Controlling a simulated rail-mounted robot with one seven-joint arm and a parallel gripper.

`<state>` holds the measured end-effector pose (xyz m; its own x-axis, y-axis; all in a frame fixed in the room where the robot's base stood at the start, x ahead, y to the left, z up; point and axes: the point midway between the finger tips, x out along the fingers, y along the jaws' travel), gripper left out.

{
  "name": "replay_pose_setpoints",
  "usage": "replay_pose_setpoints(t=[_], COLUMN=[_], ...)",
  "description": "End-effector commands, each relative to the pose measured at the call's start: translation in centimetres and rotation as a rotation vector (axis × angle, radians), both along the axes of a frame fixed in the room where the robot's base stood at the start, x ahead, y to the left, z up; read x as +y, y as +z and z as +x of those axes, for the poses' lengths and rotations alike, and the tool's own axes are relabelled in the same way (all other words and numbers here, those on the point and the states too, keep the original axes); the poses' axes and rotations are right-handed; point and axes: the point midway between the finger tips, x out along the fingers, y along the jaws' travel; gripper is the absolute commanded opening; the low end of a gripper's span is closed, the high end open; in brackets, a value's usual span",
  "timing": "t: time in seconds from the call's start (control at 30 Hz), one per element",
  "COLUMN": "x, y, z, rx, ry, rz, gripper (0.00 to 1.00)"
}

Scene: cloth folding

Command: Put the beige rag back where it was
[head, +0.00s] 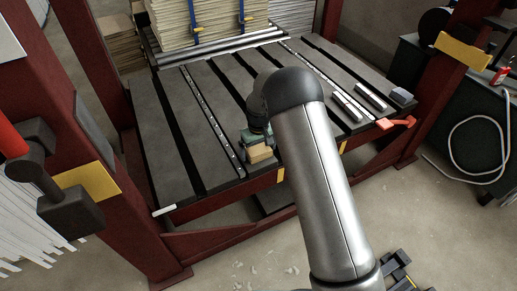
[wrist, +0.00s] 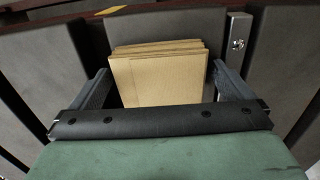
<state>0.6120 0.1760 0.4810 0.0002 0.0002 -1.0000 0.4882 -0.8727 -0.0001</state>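The beige rag (wrist: 158,80) is a neat, flat-folded tan stack of several layers. In the wrist view it lies between the two dark fingers of my gripper (wrist: 161,68), with narrow gaps showing at its sides. The fingers are spread wide, and I see no clear grip on it. In the head view the rag (head: 259,154) is a small tan block near the front edge of the slatted grey table (head: 212,128). My gripper's green body (head: 251,138) is just behind it. The arm hides part of the gripper and the table to its right.
Small grey bars (head: 347,107) and a red clamp-like piece (head: 396,122) lie at the table's right front. A tall pale stack (head: 205,18) stands at the back behind metal rollers (head: 225,47). Dark red posts (head: 55,105) flank the table. The table's left part is clear.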

Motion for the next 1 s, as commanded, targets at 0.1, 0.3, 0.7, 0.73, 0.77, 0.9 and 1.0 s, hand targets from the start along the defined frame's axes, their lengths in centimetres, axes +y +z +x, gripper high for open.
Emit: replay_pose_setpoints(t=[0.1,0.3,0.7,0.73,0.77,0.9,1.0], x=[0.0,0.0,0.0,0.0,0.0,0.0,0.0], y=[0.0,0.9,9.0,9.5,10.0,11.7,12.2], z=[0.0,0.0,0.1,0.0,0.0,0.0,0.0], rx=[0.0,-0.002,-0.003,-0.003,-0.002,-0.001,0.0], ry=[0.0,0.0,0.0,0.0,0.0,0.0,0.0], rz=[0.0,0.0,0.002,0.001,0.001,0.0,0.0], gripper=[1.0,1.0,1.0,1.0,1.0,1.0,1.0])
